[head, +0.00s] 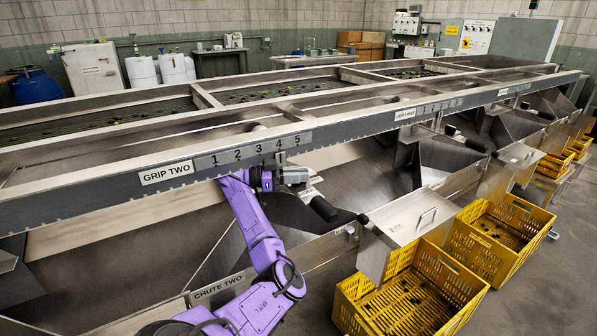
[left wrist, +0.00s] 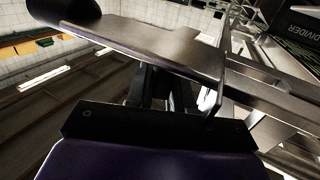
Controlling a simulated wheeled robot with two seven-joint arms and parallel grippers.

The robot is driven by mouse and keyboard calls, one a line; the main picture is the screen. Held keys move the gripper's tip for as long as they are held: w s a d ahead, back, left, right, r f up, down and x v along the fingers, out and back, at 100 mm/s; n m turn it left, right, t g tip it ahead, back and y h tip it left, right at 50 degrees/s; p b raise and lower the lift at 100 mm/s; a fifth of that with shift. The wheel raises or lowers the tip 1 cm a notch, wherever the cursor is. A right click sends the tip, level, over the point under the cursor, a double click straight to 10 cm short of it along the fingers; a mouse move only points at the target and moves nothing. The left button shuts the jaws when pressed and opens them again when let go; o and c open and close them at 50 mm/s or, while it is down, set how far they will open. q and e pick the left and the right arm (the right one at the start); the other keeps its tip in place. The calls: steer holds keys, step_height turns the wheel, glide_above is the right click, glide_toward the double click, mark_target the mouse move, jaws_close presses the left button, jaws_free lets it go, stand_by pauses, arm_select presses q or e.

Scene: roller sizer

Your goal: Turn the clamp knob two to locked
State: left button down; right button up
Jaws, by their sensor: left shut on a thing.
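The long steel rail (head: 105,189) carries the label GRIP TWO (head: 167,173) and a scale marked 1 to 5. A grey metal clamp part (head: 295,175), which I take for clamp knob two, sits under the scale's right end. My left gripper (head: 268,180) reaches up to it from below and is shut there. The gripped spot is mostly hidden. In the left wrist view my dark fingers (left wrist: 165,92) meet the hardware under a flat metal bar (left wrist: 150,45). A black cylindrical grip (left wrist: 62,10) is at that bar's end; a black handle (head: 323,208) also shows in the head view. My right gripper is not in view.
Steel chutes slope below the rail, one labelled CHUTE TWO (head: 217,286). Yellow crates (head: 455,300) stand on the floor at the right. A steel box lid (head: 410,215) with a handle is right of the black handle. The rail closely overhangs my left gripper.

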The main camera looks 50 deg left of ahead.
arm_select(q)
steer(key=shift+r+m+g+h+p, duration=0.15)
steer(key=shift+m+g+h+p, duration=0.3)
steer(key=shift+m+g+h, duration=0.45)
steer(key=shift+a+m+g+h, duration=0.1)
steer(key=shift+m+g+h, duration=0.2)
steer(key=shift+g+h, duration=0.3)
steer(key=shift+f+m+g+h, duration=0.2)
steer(key=shift+m+g+h, duration=0.4)
steer(key=shift+m+h, duration=0.1)
steer(key=shift+m+g+h+b, duration=0.35)
steer(key=shift+m+g+h, duration=0.2)
steer(key=shift+g, duration=0.25)
steer(key=shift+r+m+g+h, duration=0.1)
steer(key=shift+m+g+h, duration=0.25)
steer(key=shift+m+g, duration=0.3)
steer(key=c, duration=1.1)
jaws_free()
steer(key=shift+n+t, duration=0.25)
steer(key=shift+n, duration=0.05)
